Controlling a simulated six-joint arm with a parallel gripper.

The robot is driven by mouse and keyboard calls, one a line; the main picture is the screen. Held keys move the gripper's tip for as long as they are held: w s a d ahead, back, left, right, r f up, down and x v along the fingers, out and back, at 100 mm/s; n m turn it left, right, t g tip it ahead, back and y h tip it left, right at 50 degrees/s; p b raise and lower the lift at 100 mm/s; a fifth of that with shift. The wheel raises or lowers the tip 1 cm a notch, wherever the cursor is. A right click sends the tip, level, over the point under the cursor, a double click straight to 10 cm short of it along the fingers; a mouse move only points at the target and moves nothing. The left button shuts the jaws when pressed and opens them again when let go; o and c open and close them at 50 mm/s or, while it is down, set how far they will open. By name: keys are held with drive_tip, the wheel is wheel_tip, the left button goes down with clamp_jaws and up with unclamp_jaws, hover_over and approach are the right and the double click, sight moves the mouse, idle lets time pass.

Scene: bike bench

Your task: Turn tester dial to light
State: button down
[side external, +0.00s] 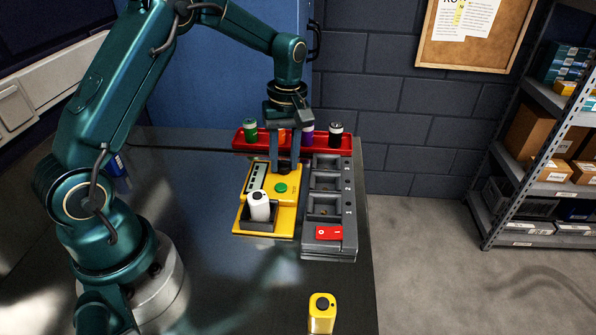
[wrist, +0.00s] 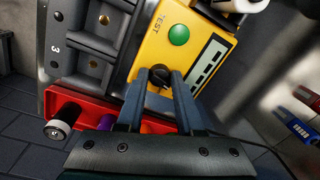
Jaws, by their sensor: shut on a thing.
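The yellow tester (side external: 285,216) lies on the dark bench, with a green button (side external: 281,188) and a display strip along its left side. A white battery-like item (side external: 259,206) stands in the dark cradle at its front. My gripper (side external: 283,169) points down over the tester's far end. In the wrist view my gripper (wrist: 161,90) is shut on the black dial (wrist: 158,76), one finger on each side. The tester (wrist: 157,42) shows the word TEST beside the green button (wrist: 179,34). The dial's pointer setting is hidden.
A grey tray (side external: 327,210) with numbered compartments and a red switch piece (side external: 329,233) stands right of the tester. A red rack (side external: 293,140) of coloured cylinders lies behind. A yellow item (side external: 322,312) stands at the bench's front. The bench front-left is clear.

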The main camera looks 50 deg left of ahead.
sight(286, 162)
drive_tip(key=m, duration=0.5)
drive_tip(key=shift+r+m, duration=0.1)
drive_tip(key=shift+m, duration=0.2)
drive_tip(key=shift+d+m+t, duration=0.1)
drive_tip(key=shift+m+t, duration=0.2)
drive_tip(key=shift+m, duration=1.9)
drive_tip(key=c, duration=0.6)
unclamp_jaws()
drive_tip(key=shift+d+r, duration=0.1)
drive_tip(key=shift+r, duration=2.45)
